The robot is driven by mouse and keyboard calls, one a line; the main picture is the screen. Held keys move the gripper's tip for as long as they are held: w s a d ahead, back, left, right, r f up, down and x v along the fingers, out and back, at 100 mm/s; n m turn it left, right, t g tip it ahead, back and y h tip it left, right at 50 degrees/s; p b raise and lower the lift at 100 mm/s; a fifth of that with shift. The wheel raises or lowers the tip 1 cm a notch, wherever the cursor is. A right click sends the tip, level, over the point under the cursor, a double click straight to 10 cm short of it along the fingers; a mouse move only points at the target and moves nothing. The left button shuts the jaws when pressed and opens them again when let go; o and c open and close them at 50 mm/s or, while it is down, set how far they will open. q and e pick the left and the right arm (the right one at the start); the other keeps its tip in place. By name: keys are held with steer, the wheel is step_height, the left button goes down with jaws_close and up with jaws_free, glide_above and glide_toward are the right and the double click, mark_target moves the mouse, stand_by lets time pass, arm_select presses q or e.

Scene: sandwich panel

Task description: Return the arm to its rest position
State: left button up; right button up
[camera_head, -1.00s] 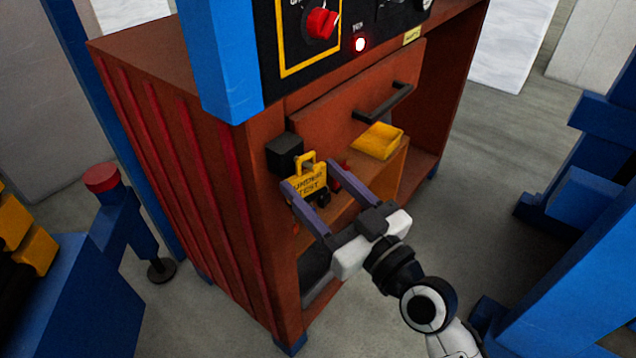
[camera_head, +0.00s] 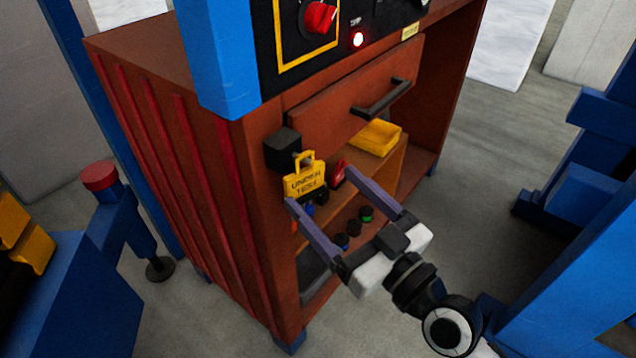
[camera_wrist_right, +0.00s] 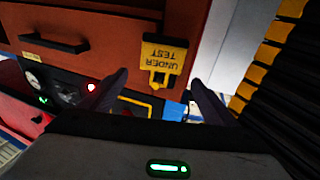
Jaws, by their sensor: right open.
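My right gripper (camera_head: 318,188) is open and empty in front of the red-brown cabinet (camera_head: 180,125), with its two purple fingers spread apart. The yellow "UNDER TEST" tag (camera_head: 305,181) hangs by the black block (camera_head: 282,149) on the cabinet front, beyond the fingertips. In the right wrist view the tag (camera_wrist_right: 166,58) shows upside down, past the open fingers (camera_wrist_right: 156,82). The tag looks apart from the fingers. My left gripper is not in view.
A drawer with a black handle (camera_head: 381,99) sits above a shelf holding a yellow tray (camera_head: 375,138), a red item (camera_head: 338,173) and several dark knobs. A lit red lamp (camera_head: 358,39) is on the panel. Blue frames stand at both sides. Grey floor is clear right of the cabinet.

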steer(key=r+v, duration=0.1)
steer(key=v, duration=0.5)
steer(key=s+d+f+m+g+h, duration=0.1)
steer(key=s+d+f+m+h, duration=0.15)
steer(key=f, duration=0.75)
steer(key=s+d+f+m+g+h, duration=0.1)
steer(key=d+f+h, duration=0.2)
steer(key=f, duration=0.6)
steer(key=s+d+f+m+g+h, duration=0.1)
steer(key=s+d+f+g+h, duration=0.1)
steer(key=s+f, duration=0.3)
steer(key=s+d+f+m+g+h, duration=0.1)
steer(key=s+d+f, duration=0.3)
steer(key=f, duration=0.7)
steer(key=shift+s+d+g+h+b, duration=0.25)
steer(key=shift+s+g+h+b, duration=0.25)
steer(key=shift+g, duration=0.2)
steer(key=shift+c, duration=0.4)
